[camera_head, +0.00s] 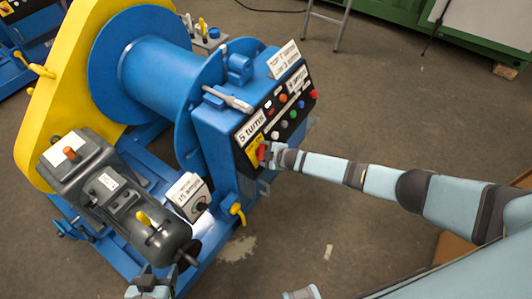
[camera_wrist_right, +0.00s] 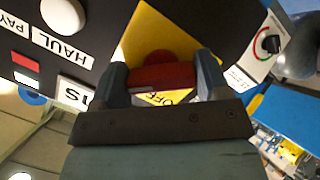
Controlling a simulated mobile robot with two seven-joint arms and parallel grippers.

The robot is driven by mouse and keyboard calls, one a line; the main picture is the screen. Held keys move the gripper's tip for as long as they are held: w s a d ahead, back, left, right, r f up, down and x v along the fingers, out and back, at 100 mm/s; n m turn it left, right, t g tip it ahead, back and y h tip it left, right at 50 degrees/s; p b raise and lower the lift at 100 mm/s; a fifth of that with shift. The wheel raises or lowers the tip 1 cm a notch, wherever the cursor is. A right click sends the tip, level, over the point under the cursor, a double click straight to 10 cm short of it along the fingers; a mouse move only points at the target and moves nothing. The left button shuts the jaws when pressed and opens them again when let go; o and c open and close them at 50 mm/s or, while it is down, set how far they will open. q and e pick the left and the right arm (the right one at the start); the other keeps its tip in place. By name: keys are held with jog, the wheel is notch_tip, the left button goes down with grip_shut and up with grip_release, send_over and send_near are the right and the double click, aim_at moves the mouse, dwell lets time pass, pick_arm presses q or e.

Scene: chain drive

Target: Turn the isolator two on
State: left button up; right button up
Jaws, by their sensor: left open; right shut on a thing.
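The isolator is a red rotary handle (camera_head: 262,151) on a yellow plate at the lower left corner of the black control panel (camera_head: 283,113). My right gripper (camera_head: 266,155) is shut on this handle. In the right wrist view, the red handle (camera_wrist_right: 163,77) sits between the two fingers of the gripper (camera_wrist_right: 163,85), in front of the yellow plate (camera_wrist_right: 150,35). Part of an "OFF" mark shows below the handle. No isolator number is readable. My left gripper (camera_head: 150,285) is at the bottom edge of the head view, partly cut off, away from the panel.
The panel holds several coloured buttons and white labels. A blue winch drum (camera_head: 140,75) and yellow chain guard (camera_head: 75,60) stand left of it. A grey motor (camera_head: 130,200) and a dial box (camera_head: 190,195) are below. Floor is open at right.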

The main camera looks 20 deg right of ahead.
jog(key=o, duration=0.9)
jog(key=shift+o, duration=0.2)
jog(key=p+v, duration=0.1)
jog(key=v, duration=1.3)
jog(key=shift+a, duration=0.1)
